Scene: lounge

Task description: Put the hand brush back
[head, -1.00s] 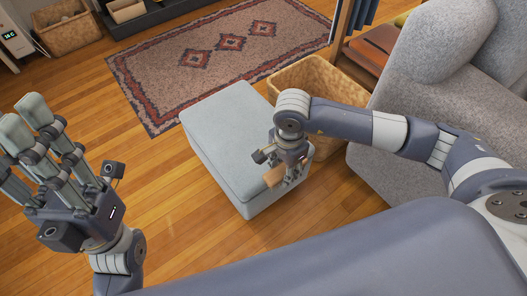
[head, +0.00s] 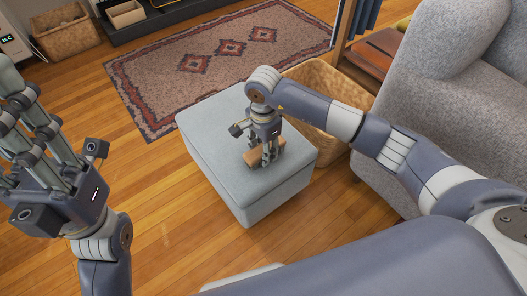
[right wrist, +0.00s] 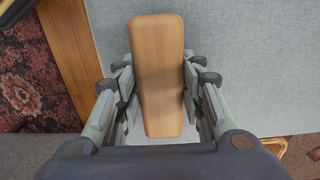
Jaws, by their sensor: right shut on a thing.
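The hand brush shows as a wooden block (head: 250,158) over the top of the grey-blue ottoman (head: 213,137). My right gripper (head: 268,160) points down and is shut on it. In the right wrist view the wooden block (right wrist: 160,75) lies lengthwise between the fingers (right wrist: 160,100), above grey fabric. Its bristles are hidden, and I cannot tell whether it touches the ottoman. My left gripper (head: 18,95) is raised at the left edge, open and empty, its tips partly cut off.
A wicker basket (head: 325,90) stands behind the ottoman, beside a grey armchair (head: 425,100). A patterned rug (head: 160,80) lies beyond. Another basket (head: 66,32) is at the far left. The wood floor (head: 165,190) left of the ottoman is clear.

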